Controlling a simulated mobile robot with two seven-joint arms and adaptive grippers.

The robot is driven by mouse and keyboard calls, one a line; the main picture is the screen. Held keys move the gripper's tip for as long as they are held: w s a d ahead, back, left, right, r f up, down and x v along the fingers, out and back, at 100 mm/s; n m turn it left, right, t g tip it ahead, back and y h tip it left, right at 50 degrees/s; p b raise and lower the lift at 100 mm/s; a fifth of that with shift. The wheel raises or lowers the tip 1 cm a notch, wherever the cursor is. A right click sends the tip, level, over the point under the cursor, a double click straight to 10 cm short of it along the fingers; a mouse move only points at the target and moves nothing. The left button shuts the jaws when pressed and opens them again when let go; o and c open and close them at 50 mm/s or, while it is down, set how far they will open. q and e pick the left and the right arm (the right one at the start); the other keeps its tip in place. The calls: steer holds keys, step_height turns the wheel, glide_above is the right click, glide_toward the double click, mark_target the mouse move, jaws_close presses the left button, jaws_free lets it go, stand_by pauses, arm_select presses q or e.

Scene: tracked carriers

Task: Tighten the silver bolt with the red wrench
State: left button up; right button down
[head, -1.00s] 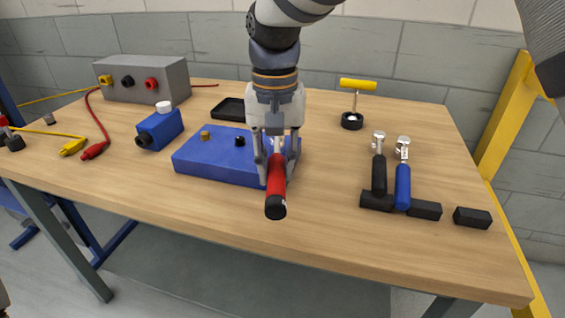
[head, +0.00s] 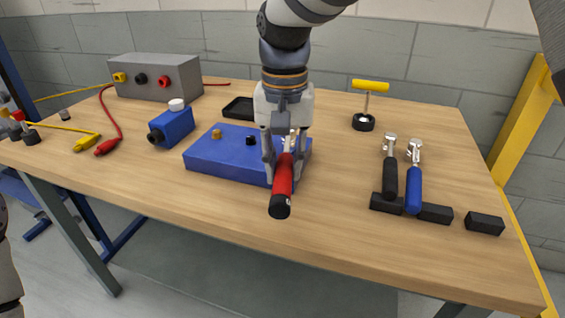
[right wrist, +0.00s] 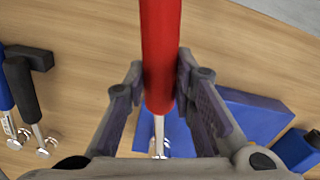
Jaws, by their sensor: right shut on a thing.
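The red wrench (head: 282,180) has a red handle with a black end and a silver head. My right gripper (head: 283,158) is shut on its handle. The handle points toward the table's front edge, and the silver head (right wrist: 159,140) reaches over the blue block (head: 222,150). A brass bolt (head: 216,134) and a black bolt (head: 250,140) stand on the block. I cannot make out the silver bolt; the gripper and wrench head cover the block's right part. Whether the wrench head sits around a bolt cannot be told. My left gripper is out of view.
A black-handled wrench (head: 390,175) and a blue-handled wrench (head: 414,185) lie on black rests at right. A yellow-handled tool (head: 368,87) stands behind them. A blue device (head: 172,127), black tray (head: 238,108) and grey box (head: 155,78) lie left and back.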

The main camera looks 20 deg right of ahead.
steer(key=shift+r, duration=1.85)
